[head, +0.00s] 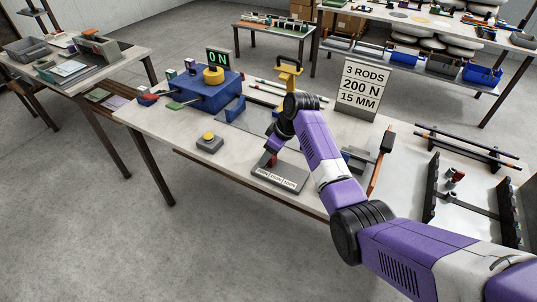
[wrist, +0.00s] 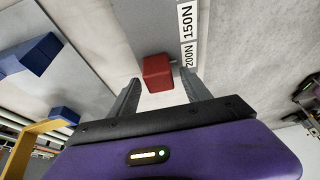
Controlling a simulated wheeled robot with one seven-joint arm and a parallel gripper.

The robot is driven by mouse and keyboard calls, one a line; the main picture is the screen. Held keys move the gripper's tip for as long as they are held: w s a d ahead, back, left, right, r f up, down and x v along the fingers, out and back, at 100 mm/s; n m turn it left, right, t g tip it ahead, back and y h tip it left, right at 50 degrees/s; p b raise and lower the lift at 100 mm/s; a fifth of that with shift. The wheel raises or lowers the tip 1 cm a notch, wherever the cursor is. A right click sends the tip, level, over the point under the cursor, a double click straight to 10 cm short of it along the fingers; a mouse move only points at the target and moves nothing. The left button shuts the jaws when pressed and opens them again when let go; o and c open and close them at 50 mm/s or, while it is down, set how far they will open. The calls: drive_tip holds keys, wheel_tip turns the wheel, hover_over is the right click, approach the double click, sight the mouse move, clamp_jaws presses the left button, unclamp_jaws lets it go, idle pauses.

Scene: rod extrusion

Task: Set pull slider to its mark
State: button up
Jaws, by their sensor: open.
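The pull slider is a small red block (wrist: 157,72) on a grey plate (wrist: 129,22) in the wrist view. A white label strip (wrist: 187,30) on the plate reads 150N and 200N. The block stands beside the lower end of the 200N label. My gripper (wrist: 160,86) is open, with one finger on each side of the block and gaps showing. In the head view the plate (head: 280,179) lies at the table's front edge, with the red block (head: 268,159) below my gripper (head: 270,152). The block's exact mark alignment is unclear there.
A sign (head: 363,88) reads 3 RODS, 200 N, 15 MM. A blue machine (head: 212,93) with a display (head: 218,59) showing 0 N stands at the left.

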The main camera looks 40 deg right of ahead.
drive_tip(key=a+v, duration=0.1)
drive_tip(key=v, duration=0.6)
drive_tip(key=shift+d, duration=0.4)
drive_tip(key=shift+w+r, duration=0.1)
drive_tip(key=w+d+r+m+t+h, duration=0.2)
drive_tip(key=w+d+r+m+t, duration=0.15)
drive_tip(key=w+r, duration=0.2)
drive_tip(key=m+t+h, duration=0.3)
drive_tip(key=t+h, duration=0.1)
drive_tip(key=t, duration=0.2)
hover_over(276, 165)
drive_tip(key=a, duration=0.3)
drive_tip(key=f, duration=0.1)
drive_tip(key=s+a+t, duration=0.2)
drive_tip(key=s+a, duration=0.5)
drive_tip(key=s, duration=0.4)
drive_tip(key=s+a+y, duration=0.1)
drive_tip(key=s+a, duration=0.3)
drive_tip(key=s, duration=0.6)
drive_tip(key=s+a+r+n+y, duration=0.1)
drive_tip(key=s+a, duration=0.4)
drive_tip(key=s, duration=0.6)
drive_tip(key=s+a+r+n+g+y, duration=0.1)
drive_tip(key=s+a, duration=0.3)
drive_tip(key=s, duration=0.6)
drive_tip(key=shift+s+a+y, duration=0.35)
drive_tip(key=shift+y, duration=0.35)
